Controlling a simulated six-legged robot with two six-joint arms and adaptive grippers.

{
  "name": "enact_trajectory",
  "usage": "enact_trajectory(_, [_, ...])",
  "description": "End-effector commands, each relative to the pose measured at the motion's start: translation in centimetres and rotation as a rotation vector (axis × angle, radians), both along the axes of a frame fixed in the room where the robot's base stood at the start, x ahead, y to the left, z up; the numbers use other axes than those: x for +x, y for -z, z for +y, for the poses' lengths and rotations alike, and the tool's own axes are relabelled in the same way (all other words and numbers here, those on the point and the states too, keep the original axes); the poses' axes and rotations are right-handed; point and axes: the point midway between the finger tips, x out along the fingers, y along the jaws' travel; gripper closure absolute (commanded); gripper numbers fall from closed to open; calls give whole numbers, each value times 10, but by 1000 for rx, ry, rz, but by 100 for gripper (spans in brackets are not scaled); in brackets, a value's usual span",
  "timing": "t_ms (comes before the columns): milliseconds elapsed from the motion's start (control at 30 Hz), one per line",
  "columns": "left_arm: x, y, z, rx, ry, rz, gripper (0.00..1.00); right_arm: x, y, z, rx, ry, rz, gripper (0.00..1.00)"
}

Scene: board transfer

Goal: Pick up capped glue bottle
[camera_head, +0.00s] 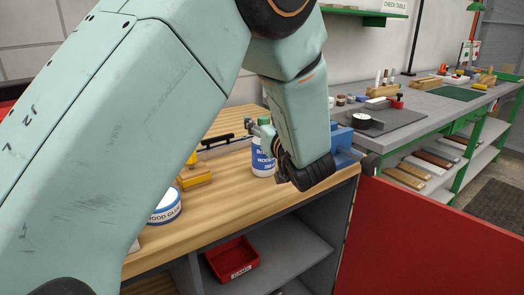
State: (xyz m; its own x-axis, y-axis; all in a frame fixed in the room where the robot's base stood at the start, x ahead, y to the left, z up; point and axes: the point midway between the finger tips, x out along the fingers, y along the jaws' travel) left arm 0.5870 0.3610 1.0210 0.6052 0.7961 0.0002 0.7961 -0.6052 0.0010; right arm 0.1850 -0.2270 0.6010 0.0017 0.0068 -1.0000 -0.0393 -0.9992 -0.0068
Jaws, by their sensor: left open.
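A white and blue glue bottle with a green cap (262,163) stands upright on the wooden bench top (222,218). My left gripper (276,165) is at the bottle's right side, low over the bench, and hides part of it. Its jaws are open; I cannot tell whether a finger touches the bottle. My right gripper is out of view.
A white tub labelled wood glue (166,208) stands left, partly behind my arm. A yellow tool (195,178) and a bar clamp (217,142) lie nearby. A blue object (343,140) is behind my gripper. A red bin (232,259) sits on the shelf below.

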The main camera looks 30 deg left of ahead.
Motion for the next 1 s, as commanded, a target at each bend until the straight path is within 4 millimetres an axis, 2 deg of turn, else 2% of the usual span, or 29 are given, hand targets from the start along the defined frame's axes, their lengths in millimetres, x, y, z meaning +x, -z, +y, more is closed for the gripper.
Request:
enact_trajectory(333, [-2, 0, -2, 0, 0, 0, 47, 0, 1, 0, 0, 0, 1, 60])
enact_trajectory(900, [-1, 1, -1, -2, 0, 1, 95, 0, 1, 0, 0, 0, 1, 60])
enact_trajectory(1000, [-1, 1, 0, -2, -1, 1, 100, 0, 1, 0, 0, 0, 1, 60])
